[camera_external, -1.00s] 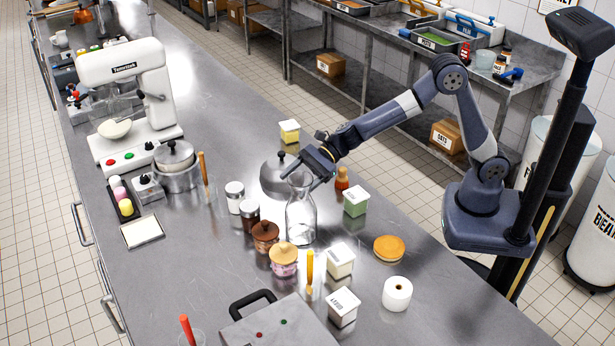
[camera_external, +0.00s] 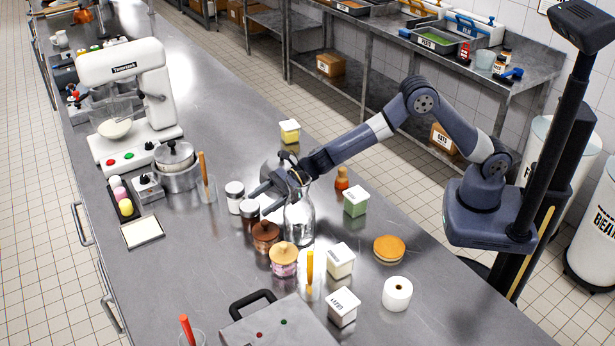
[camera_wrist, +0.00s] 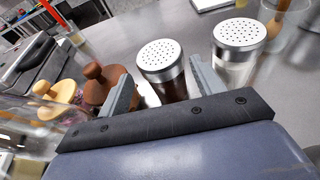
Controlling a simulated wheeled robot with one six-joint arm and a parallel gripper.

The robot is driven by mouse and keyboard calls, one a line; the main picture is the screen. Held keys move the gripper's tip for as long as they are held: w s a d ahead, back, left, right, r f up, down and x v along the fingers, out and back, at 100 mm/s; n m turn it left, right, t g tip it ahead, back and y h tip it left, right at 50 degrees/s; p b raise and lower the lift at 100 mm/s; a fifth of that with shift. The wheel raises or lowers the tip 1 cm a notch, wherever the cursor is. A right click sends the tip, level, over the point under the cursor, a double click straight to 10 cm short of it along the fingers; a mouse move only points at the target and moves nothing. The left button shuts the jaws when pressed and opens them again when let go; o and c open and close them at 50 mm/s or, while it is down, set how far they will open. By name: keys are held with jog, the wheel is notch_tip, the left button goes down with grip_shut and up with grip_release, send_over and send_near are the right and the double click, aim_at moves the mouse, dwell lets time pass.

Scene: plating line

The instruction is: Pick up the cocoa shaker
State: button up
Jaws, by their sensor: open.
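The cocoa shaker (camera_wrist: 173,90) is a jar of dark brown powder with a perforated metal lid. In the wrist view it stands upright between the spread fingers of my gripper (camera_wrist: 160,70), just beyond them, with its lower part hidden. In the external view the shaker (camera_external: 249,213) stands on the counter, just left of my gripper (camera_external: 261,200). My gripper is open and empty. I cannot tell whether a finger touches the shaker.
A second shaker with pale contents (camera_wrist: 236,62) stands close on the right finger's side. A brown wooden-knobbed jar (camera_external: 265,235) is close on the other side.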

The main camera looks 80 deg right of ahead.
aim_at(250, 211)
jog(key=shift+f+p+x, duration=0.15)
jog(key=shift+p+x, duration=0.4)
jog(key=shift+x, duration=0.65)
jog(key=shift+f+p+x, duration=0.1)
jog(key=shift+p+x, duration=0.45)
jog(key=shift+x, duration=0.7)
jog(key=shift+d, duration=0.1)
jog(key=shift+c, duration=0.4)
jog(key=c, duration=0.7)
